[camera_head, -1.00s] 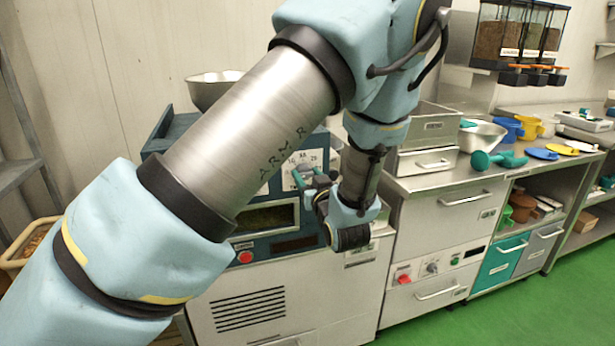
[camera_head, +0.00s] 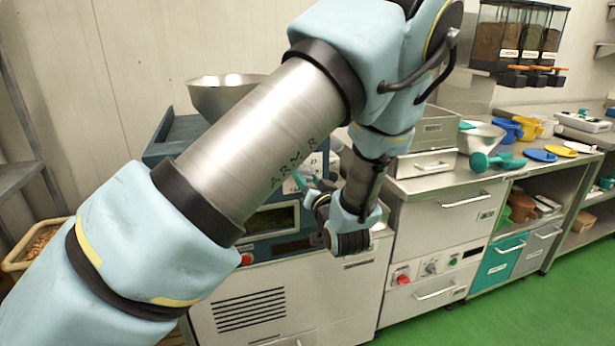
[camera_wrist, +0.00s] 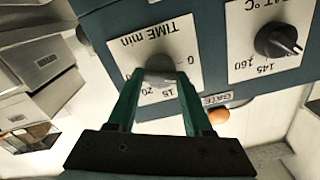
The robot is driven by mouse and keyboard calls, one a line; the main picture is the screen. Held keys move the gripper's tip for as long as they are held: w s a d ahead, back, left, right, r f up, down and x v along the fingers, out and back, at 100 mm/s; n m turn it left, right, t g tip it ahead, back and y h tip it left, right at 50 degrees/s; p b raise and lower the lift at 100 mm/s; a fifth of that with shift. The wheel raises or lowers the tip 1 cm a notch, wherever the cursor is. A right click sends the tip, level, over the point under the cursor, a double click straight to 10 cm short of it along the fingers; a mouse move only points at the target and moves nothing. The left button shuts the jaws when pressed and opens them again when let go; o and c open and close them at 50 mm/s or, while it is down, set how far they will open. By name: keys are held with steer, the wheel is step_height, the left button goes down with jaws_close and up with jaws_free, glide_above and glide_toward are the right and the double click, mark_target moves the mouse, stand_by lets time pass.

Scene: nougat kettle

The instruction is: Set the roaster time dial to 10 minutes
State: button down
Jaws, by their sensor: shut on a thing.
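The roaster (camera_head: 275,222) is a dark blue-teal machine with a steel hopper on top, partly hidden behind my arm. In the wrist view its "TIME min" plate (camera_wrist: 152,45) appears upside down, with 0, 15 and 20 readable. The time dial (camera_wrist: 160,64) is a grey knob between my green fingertips. My gripper (camera_wrist: 160,78) is shut on this dial, and its fingers cover part of the scale. The dial's pointer and the 10 mark cannot be made out. In the head view my gripper (camera_head: 308,185) is at the roaster's front panel, largely behind my wrist.
A black heat dial (camera_wrist: 277,41) on a °C plate sits beside the time dial. The GATE label (camera_wrist: 217,99) and a round orange-brown knob (camera_wrist: 219,115) are close to my fingers. A steel counter (camera_head: 430,182) with drawers stands right of the roaster.

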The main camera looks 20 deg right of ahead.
steer(key=shift+m+p, duration=0.85)
steer(key=shift+m, duration=1.35)
steer(key=shift+f, duration=0.1)
steer(key=shift+c, duration=1.5)
jaws_free()
steer(key=s+a+b, duration=0.1)
steer(key=s+b, duration=0.2)
steer(key=s, duration=0.7)
steer(key=shift+s+a, duration=0.15)
steer(key=shift+s, duration=0.25)
